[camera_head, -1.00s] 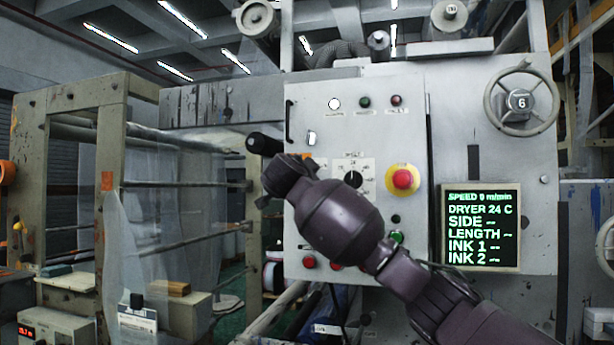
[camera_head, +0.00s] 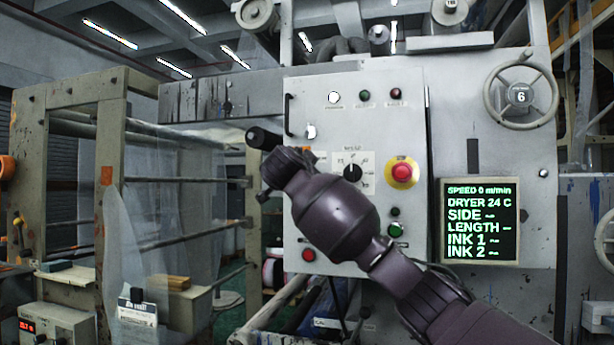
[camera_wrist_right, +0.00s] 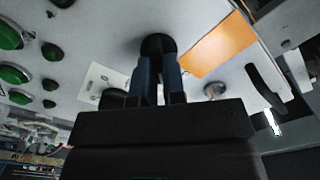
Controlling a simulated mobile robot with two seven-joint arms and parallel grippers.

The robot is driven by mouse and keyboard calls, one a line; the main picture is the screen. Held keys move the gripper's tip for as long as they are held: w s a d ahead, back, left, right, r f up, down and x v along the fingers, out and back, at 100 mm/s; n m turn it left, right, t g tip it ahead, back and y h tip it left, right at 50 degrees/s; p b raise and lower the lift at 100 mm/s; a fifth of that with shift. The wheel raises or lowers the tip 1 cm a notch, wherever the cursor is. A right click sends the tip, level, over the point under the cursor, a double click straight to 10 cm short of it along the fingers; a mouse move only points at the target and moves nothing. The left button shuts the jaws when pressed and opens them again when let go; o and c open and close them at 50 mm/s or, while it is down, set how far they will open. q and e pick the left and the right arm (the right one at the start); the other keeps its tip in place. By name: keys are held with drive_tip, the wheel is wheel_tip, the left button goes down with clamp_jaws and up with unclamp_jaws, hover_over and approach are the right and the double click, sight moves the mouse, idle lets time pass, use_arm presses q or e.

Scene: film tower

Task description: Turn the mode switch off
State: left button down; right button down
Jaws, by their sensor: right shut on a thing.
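In the right wrist view my right gripper (camera_wrist_right: 158,65) is shut on a round black knob (camera_wrist_right: 157,44) on the pale panel, beside an orange label. This knob appears to be the mode switch, but I cannot read its marking or its setting. In the head view my right wrist hides it and the fingertips. To the right of the wrist, a black dial knob (camera_head: 353,174) on a white scale plate is free. My left gripper is not in view.
The grey control panel (camera_head: 400,105) carries a red stop button on yellow (camera_head: 402,173), a green button (camera_head: 395,230) and a red button (camera_head: 308,255). A display (camera_head: 480,222) shows SPEED 0. A handwheel (camera_head: 520,93) is at upper right, a frame (camera_head: 110,150) at left.

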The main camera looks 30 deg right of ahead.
drive_tip(key=n, duration=1.7)
drive_tip(key=shift+w+a, duration=0.25)
drive_tip(key=shift+w, duration=0.05)
drive_tip(key=shift+n, duration=0.3)
drive_tip(key=c, duration=1.2)
unclamp_jaws()
drive_tip(key=shift+s+a, duration=0.1)
